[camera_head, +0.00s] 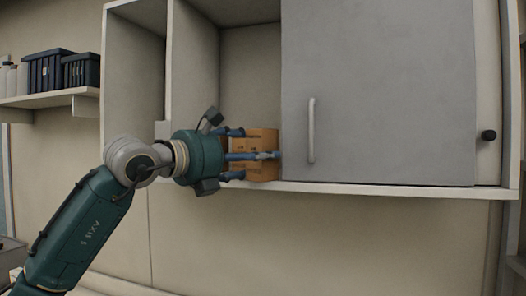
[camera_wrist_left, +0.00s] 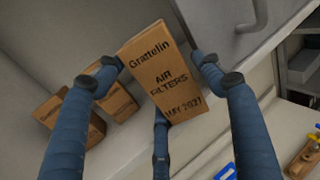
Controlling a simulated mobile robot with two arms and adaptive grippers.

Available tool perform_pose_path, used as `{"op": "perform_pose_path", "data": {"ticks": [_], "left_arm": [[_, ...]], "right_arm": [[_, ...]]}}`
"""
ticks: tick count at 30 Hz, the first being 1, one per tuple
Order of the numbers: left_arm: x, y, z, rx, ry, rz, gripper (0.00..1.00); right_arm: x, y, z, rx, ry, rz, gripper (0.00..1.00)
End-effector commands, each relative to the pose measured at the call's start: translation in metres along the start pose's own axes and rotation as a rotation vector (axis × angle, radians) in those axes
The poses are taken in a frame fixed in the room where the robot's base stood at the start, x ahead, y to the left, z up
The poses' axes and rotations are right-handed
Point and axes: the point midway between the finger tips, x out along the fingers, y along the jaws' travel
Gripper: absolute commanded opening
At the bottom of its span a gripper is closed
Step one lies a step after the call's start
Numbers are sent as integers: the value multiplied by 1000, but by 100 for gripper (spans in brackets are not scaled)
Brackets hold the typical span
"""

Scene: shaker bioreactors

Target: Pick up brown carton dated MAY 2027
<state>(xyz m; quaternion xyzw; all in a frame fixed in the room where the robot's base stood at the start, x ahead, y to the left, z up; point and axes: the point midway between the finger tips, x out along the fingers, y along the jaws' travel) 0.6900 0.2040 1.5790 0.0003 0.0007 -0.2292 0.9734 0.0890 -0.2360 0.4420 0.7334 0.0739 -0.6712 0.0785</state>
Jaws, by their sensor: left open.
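The brown carton (camera_wrist_left: 163,72) marked "Grattelin AIR FILTERS MAY 2027" stands between the spread fingers of my left gripper (camera_wrist_left: 159,88) in the left wrist view. It looks tilted in that view. In the head view, brown carton surface (camera_head: 263,138) shows behind the fingers of my left gripper (camera_head: 247,155), in the open part of the wall cabinet beside the grey door. My left gripper is open, with fingers on both sides of the carton and a third at its lower edge. I cannot tell whether any finger touches it. My right gripper is out of view.
Two more brown cartons (camera_wrist_left: 112,98) (camera_wrist_left: 62,121) stand left of the dated one, partly hidden by a finger. The grey cabinet door (camera_head: 390,90) with its handle (camera_head: 311,130) is close on the right. A side shelf (camera_head: 50,98) holds dark crates.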

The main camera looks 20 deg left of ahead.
Motion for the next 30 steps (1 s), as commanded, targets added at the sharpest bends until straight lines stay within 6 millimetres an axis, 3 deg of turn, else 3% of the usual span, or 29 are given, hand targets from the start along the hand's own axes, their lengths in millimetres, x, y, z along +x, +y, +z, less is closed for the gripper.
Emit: {"op": "perform_pose_path", "data": {"ticks": [2,8,9,17,23,30], "left_arm": [[0,0,0,0,0,0,68],[-1,0,0,0,0,0,30],[-1,0,0,0,0,0,28],[-1,0,1,0,-2,0,28],[-5,-2,8,0,-5,1,28],[-5,-2,55,-1,-6,0,27]], "right_arm": [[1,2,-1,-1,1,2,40],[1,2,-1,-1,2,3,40],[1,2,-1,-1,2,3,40],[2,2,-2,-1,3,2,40],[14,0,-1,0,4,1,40],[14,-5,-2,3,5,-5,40]]}}
